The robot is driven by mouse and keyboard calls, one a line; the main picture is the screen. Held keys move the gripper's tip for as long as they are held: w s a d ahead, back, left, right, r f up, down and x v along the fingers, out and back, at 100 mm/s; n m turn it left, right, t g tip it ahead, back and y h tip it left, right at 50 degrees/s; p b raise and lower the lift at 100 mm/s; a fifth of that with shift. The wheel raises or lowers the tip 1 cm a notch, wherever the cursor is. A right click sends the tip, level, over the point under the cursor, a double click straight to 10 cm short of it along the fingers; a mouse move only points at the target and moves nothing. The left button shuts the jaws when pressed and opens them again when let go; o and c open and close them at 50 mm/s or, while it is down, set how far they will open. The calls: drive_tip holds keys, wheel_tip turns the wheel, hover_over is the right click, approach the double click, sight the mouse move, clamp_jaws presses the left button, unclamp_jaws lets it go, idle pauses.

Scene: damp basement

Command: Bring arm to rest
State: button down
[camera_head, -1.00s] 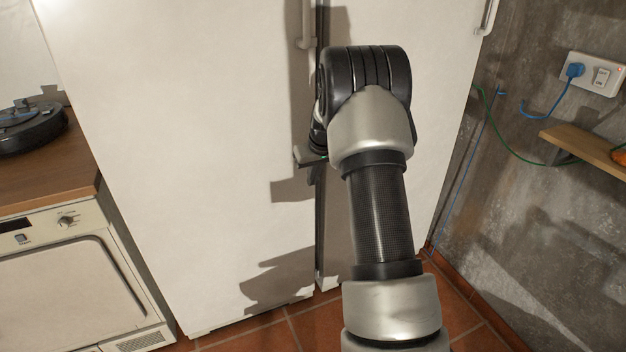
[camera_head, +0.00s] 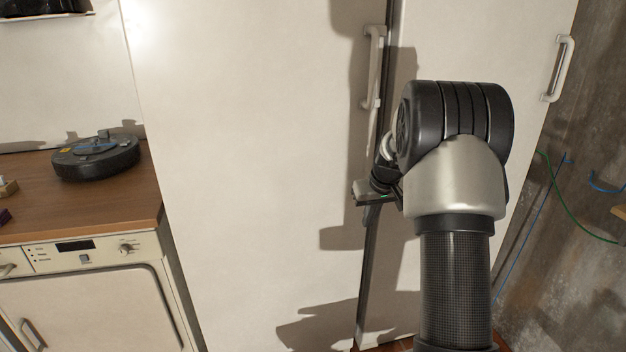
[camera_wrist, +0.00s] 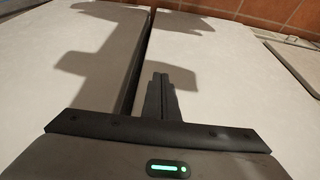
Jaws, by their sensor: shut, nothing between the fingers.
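My arm (camera_head: 455,190) is raised and bent in front of two tall white doors, the left door (camera_head: 250,170) and the right door (camera_head: 525,60). My gripper (camera_wrist: 159,84) shows in the wrist view with its dark fingers together and nothing between them. It points along the door fronts, close to the dark gap between them. In the head view the gripper's fingers are mostly hidden by my wrist. I cannot tell whether the gripper touches a door.
A white handle (camera_head: 373,68) is beside the gap, and another handle (camera_head: 560,68) is at the far right. A wooden counter (camera_head: 130,210) at left carries a round black robot vacuum (camera_head: 95,158). A white appliance (camera_head: 90,305) stands below it. A concrete wall (camera_head: 545,230) is at right.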

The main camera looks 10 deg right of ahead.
drive_tip(key=s+a+r, duration=1.2)
drive_tip(key=s+r, duration=0.2)
drive_tip(key=r, duration=0.1)
drive_tip(key=s+a+t, duration=0.1)
drive_tip(key=s+a, duration=0.3)
drive_tip(key=s, duration=0.7)
drive_tip(key=s+a, duration=0.3)
drive_tip(key=s, duration=0.8)
wheel_tip(320, 180, up, 23)
drive_tip(key=p, duration=2.2)
drive_tip(key=shift+a, duration=0.15)
